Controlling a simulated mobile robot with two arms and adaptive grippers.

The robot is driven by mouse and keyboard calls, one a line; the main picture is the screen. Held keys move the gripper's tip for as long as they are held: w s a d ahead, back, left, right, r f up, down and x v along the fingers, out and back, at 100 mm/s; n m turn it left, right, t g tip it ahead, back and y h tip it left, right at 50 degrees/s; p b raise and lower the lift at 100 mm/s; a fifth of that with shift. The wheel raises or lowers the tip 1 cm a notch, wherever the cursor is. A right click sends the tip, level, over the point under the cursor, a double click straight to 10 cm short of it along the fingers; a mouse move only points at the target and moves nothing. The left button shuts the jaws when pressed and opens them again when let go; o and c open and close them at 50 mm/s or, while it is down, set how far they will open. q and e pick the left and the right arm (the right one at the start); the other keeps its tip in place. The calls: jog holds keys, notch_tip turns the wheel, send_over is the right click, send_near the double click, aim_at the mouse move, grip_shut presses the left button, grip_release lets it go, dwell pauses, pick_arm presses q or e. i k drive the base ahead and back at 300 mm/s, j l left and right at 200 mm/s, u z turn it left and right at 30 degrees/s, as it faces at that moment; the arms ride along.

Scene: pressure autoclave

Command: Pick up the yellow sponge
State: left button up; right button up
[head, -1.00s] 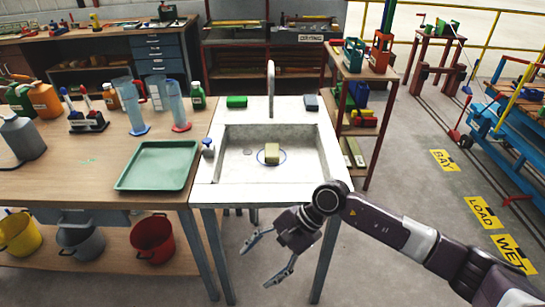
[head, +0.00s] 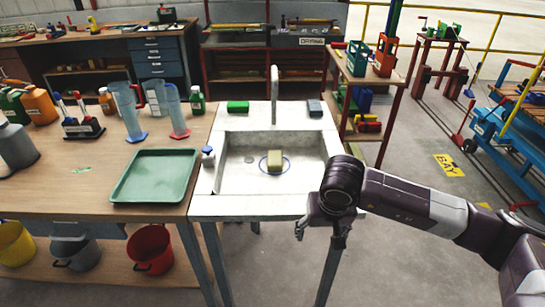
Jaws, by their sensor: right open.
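The yellow sponge (head: 275,161) lies in the white sink basin (head: 238,180), on a blue oval outline. Nothing covers it. My right gripper (head: 318,236) is in front of the sink's front right corner, to the right of and nearer than the sponge. It is open and empty, its fingers hanging down and apart from the sponge. My left gripper is not in view.
A tap (head: 274,95) stands behind the basin. A green block (head: 238,107) and a grey-blue block (head: 315,108) lie on the sink's back ledge. A green tray (head: 154,176) lies on the wooden bench at left, near a small bottle (head: 208,156).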

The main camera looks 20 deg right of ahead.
aim_at(275, 158)
jog(key=i, duration=1.35)
